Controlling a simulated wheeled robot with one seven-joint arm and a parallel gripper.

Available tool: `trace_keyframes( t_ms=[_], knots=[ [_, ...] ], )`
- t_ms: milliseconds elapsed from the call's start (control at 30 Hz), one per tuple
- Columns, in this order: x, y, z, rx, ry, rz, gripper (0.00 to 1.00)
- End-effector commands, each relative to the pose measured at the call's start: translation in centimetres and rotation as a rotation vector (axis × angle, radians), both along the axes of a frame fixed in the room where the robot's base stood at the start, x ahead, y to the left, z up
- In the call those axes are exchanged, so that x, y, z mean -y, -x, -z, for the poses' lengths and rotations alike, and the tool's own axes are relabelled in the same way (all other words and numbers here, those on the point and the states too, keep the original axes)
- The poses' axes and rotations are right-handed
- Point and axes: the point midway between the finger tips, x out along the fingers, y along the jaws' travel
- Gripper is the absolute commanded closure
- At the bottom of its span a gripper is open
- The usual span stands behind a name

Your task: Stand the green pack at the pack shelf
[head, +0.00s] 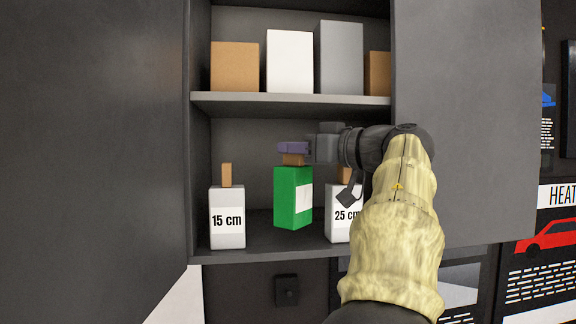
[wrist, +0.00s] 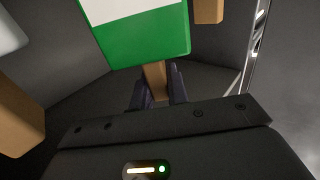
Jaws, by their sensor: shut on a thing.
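The green pack (head: 288,200) with a white label hangs from my gripper (head: 294,150) in the lower compartment of the open cabinet. My gripper is shut on the brown tab on top of the pack. In the wrist view the green pack (wrist: 150,45) is beyond the fingers (wrist: 157,84), with the tab between them. The pack is between a white "15 cm" pack (head: 227,226) and a white "25 cm" pack (head: 341,220), slightly tilted. Its base appears higher than theirs; contact with the lower shelf (head: 265,241) is unclear.
The upper shelf (head: 290,100) carries brown, white and grey boxes close above my gripper. Cabinet doors stand open at left (head: 95,130) and right (head: 465,120). My arm partly covers the 25 cm pack. Narrow gaps show beside the green pack.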

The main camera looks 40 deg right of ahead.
Motion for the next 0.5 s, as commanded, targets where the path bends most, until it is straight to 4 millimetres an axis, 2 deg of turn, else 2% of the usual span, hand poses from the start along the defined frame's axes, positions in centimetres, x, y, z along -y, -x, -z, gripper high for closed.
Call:
trace_keyframes(
  t_ms=[167,500],
  knots=[
    [-0.5,-1.5,-0.3,0.001,-0.001,-0.004,1.00],
    [-0.4,-1.4,3.2,0.000,0.000,-0.001,1.00]
  ],
)
